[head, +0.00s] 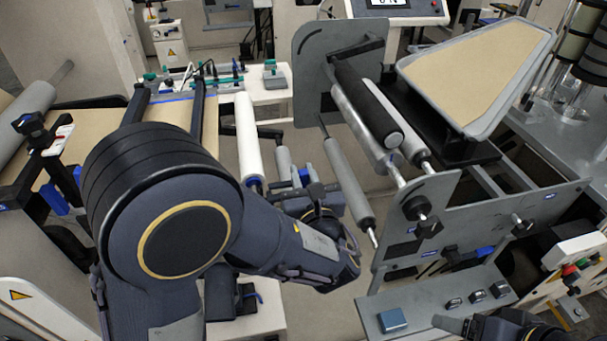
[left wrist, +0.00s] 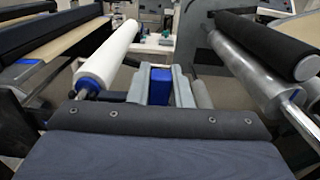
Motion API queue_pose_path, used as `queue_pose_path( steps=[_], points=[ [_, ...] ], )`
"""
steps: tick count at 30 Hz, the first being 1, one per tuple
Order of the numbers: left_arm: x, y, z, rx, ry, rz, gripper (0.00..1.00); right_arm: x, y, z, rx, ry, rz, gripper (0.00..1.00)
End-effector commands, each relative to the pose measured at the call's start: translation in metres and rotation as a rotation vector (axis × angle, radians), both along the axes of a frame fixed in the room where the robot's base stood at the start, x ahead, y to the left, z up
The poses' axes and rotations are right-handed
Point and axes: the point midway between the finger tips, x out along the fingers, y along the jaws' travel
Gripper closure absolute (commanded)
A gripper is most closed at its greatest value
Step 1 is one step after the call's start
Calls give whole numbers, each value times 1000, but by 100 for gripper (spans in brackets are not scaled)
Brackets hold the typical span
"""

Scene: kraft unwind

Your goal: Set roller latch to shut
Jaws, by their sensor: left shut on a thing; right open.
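My left gripper (head: 303,180) reaches in from the left between the white roller and the grey roller. In the left wrist view its two grey fingers (left wrist: 161,88) are shut on a blue block (left wrist: 160,86), which may be the roller latch's handle. The block also shows in the head view (head: 304,176). What it is fixed to is hidden behind the fingers and my wrist. My right gripper (head: 452,325) shows only partly at the bottom right, above the machine's front ledge, open with nothing seen in it.
The white roller (head: 247,138) is left of my left gripper. The slanted grey roller (head: 348,182) is close on its right. A blue-grey box (head: 392,320) sits on the front ledge.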

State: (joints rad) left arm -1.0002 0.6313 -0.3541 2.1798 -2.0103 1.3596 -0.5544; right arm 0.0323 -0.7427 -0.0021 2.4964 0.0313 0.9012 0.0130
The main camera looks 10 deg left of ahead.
Motion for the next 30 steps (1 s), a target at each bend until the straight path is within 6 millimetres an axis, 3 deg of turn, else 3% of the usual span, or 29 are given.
queue_pose_path(
  steps=[9,19,20,24,30],
  points=[
    [-19,46,-1,0,1,4,100,0,0,-6,0,0,0,26],
    [-21,52,0,1,0,7,100,0,0,-6,0,0,0,26],
    [-21,52,0,1,0,7,81,0,0,-6,0,0,0,26],
    [-21,52,0,1,1,6,62,0,0,-6,0,0,0,26],
    [-21,50,0,0,1,3,60,0,0,-6,0,0,0,26]
  ],
)
